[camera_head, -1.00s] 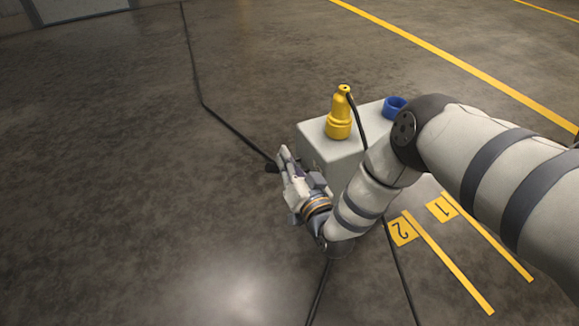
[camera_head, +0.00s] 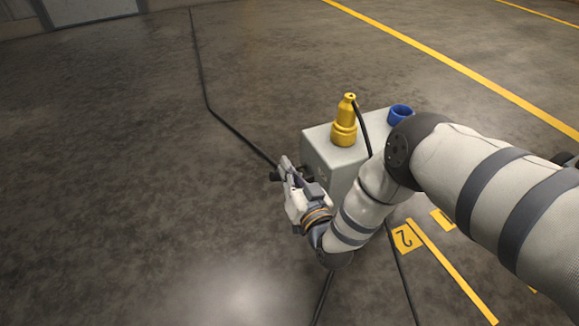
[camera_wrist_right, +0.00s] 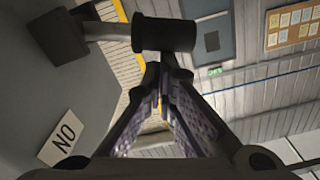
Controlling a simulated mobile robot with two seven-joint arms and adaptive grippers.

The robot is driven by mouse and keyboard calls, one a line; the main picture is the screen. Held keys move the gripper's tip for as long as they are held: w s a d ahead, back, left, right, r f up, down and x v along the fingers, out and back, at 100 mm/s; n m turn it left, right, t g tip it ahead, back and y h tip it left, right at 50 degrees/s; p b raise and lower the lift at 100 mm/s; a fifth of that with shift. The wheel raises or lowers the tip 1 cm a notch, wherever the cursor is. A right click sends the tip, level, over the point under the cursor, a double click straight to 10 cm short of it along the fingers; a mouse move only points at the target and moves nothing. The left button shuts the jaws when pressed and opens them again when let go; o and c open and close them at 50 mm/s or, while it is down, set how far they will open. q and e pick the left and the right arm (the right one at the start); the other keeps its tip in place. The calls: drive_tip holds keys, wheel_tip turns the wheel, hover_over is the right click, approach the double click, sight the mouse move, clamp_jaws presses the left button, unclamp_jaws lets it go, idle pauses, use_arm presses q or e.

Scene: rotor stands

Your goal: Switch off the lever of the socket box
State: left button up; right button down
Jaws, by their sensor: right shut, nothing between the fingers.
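The grey socket box (camera_head: 326,152) stands on the floor, with a yellow plug (camera_head: 344,130) upright on top and a blue socket (camera_head: 400,113) beside it. The lever shows in the right wrist view as a dark cylindrical handle (camera_wrist_right: 165,35) on a pale shaft from a dark block (camera_wrist_right: 60,40). A white plate (camera_wrist_right: 62,138) marked ON, upside down, is on the box face. My right gripper (camera_head: 284,163) is at the box's left side; in its wrist view its fingertips (camera_wrist_right: 160,76) are shut and empty, just short of the handle. Contact cannot be told. My left gripper is out of view.
A black cable (camera_head: 220,118) runs over the floor to the box, and more cables run toward the bottom.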

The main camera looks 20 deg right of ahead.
sight(279, 179)
drive_tip(key=a+f+n, duration=0.1)
drive_tip(key=n, duration=0.1)
drive_tip(key=a+f+n, duration=0.1)
drive_tip(key=f+n, duration=0.1)
drive_tip(key=n, duration=0.1)
use_arm(q)
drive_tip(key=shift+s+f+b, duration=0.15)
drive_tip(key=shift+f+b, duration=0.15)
drive_tip(key=shift+b, duration=0.2)
use_arm(e)
drive_tip(key=f+n, duration=0.2)
drive_tip(key=n, duration=0.1)
drive_tip(key=shift+a+f, duration=0.3)
drive_tip(key=shift+f, duration=0.2)
drive_tip(key=shift+s, duration=0.1)
